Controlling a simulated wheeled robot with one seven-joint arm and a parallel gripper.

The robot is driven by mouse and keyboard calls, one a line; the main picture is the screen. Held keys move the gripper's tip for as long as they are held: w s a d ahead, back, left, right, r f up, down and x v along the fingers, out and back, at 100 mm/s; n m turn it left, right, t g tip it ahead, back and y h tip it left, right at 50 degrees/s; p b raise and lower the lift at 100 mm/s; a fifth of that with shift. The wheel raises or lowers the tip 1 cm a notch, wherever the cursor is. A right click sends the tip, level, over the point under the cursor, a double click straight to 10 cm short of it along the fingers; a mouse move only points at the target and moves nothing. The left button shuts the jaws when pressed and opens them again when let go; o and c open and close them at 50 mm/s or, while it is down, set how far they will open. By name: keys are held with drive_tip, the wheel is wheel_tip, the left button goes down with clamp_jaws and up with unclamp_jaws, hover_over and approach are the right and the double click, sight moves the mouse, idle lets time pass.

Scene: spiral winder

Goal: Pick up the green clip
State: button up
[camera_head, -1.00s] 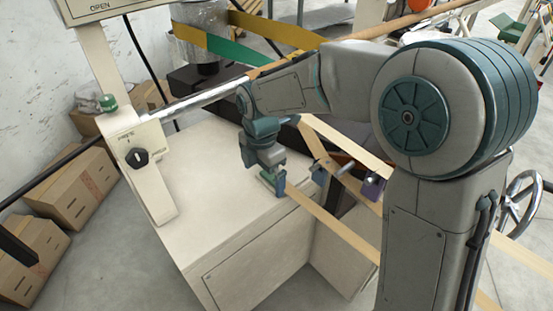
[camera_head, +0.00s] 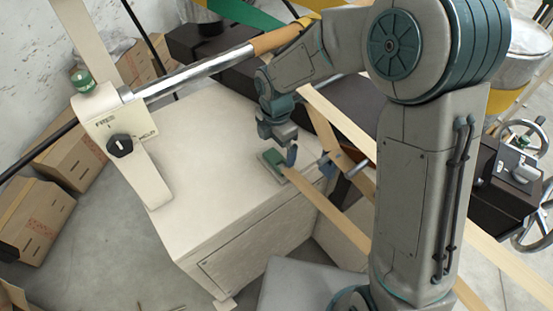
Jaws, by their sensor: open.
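A small green clip (camera_head: 272,158) is at the right edge of the white cabinet top (camera_head: 205,155), by the end of a pale wooden strip (camera_head: 325,220). My gripper (camera_head: 281,152) points down right above the clip. It is open, with a blue-grey finger showing close to the clip's right side. The other finger is hard to make out. I cannot tell whether the clip lies between the fingers or touches them.
A silver roller (camera_head: 195,75) and a white post with a black knob (camera_head: 120,145) stand left of my gripper. Wooden strips and a metal rod (camera_head: 358,168) lie to the right. Cardboard boxes (camera_head: 30,222) are on the floor at left. The middle of the cabinet top is clear.

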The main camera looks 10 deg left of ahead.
sight(276, 160)
wheel_tip(276, 160, down, 5)
drive_tip(key=shift+s+f, duration=0.15)
drive_tip(key=shift+c, duration=0.3)
drive_tip(key=c, duration=0.8)
wheel_tip(276, 160, up, 10)
drive_tip(key=shift+r, duration=0.1)
